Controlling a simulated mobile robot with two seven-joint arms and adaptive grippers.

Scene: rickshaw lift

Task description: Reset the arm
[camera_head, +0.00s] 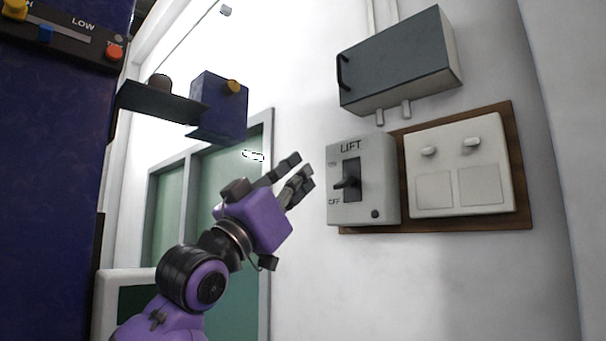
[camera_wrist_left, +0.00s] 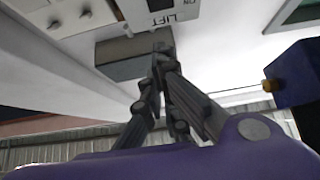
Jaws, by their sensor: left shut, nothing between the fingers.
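My left arm is purple and black and comes in from the lower left in the head view. Its left gripper (camera_head: 302,176) points up and right, a little left of the grey LIFT switch box (camera_head: 384,190). The gripper is shut and empty. In the left wrist view the fingers of the left gripper (camera_wrist_left: 161,52) come together at the tips. The black switch lever (camera_head: 346,183) sits between the ON and OFF marks. The LIFT box also shows upside down at the top of the left wrist view (camera_wrist_left: 164,20). My right gripper is not in view.
A white panel (camera_head: 458,150) with two knobs sits on a brown board right of the LIFT box. A grey cabinet (camera_head: 398,62) hangs above. A blue box (camera_head: 218,107) with a yellow knob is above my arm. A dark blue panel (camera_head: 50,190) fills the left side.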

